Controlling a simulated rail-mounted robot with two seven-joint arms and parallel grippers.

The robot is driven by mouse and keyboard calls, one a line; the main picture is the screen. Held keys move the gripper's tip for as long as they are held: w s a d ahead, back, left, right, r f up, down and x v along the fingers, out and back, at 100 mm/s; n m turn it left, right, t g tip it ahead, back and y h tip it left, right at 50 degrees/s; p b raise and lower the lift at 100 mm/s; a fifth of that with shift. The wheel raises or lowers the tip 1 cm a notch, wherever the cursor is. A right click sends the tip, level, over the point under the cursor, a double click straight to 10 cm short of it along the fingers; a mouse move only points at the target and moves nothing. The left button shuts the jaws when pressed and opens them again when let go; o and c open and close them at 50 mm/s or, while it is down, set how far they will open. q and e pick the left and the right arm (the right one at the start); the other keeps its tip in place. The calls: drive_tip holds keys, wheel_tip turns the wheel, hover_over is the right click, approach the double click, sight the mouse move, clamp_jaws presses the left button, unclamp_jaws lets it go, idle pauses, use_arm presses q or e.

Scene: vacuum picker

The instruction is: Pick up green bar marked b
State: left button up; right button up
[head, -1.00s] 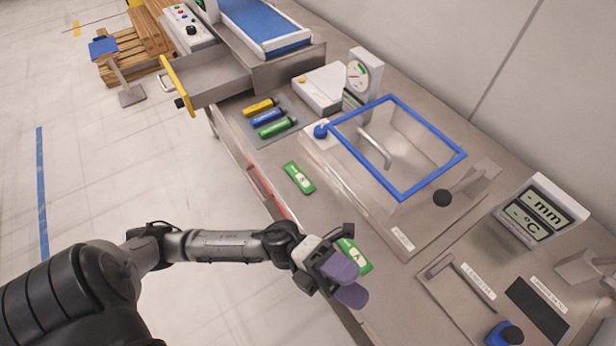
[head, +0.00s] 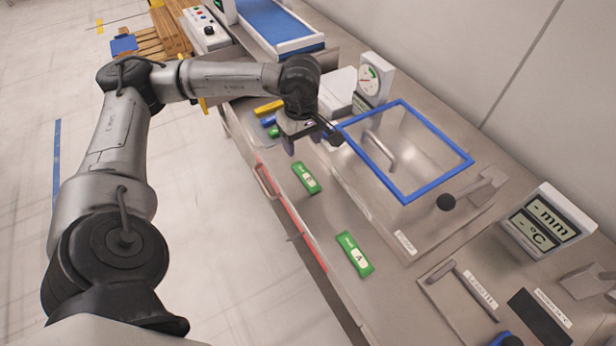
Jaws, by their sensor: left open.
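A green bar with a white label (head: 305,177) lies flat on the steel bench in the head view; its letter is small and looks like a B. A second green bar, marked A (head: 355,254), lies nearer, to the lower right. My left gripper (head: 312,143) is open, its fingers spread above and slightly behind the bar that looks like B, apart from it. Nothing shows between the fingers. My right gripper is not in view.
A clear box with a blue frame (head: 408,195) stands just right of the gripper. Yellow, blue and green cylinders, the yellow one (head: 268,107) showing best, lie behind my arm. Bench between the two bars is clear.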

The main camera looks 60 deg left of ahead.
use_arm(q)
drive_tip(key=b, duration=0.1)
hover_over(303, 172)
wheel_tip(303, 172, down, 6)
drive_tip(key=shift+d+r, duration=0.1)
drive_tip(key=shift+f+b, duration=0.65)
drive_tip(key=shift+f, duration=2)
drive_tip(key=shift+c, duration=0.4)
drive_tip(key=c, duration=0.9)
drive_tip(key=shift+c, duration=0.2)
drive_tip(key=shift+r, duration=0.2)
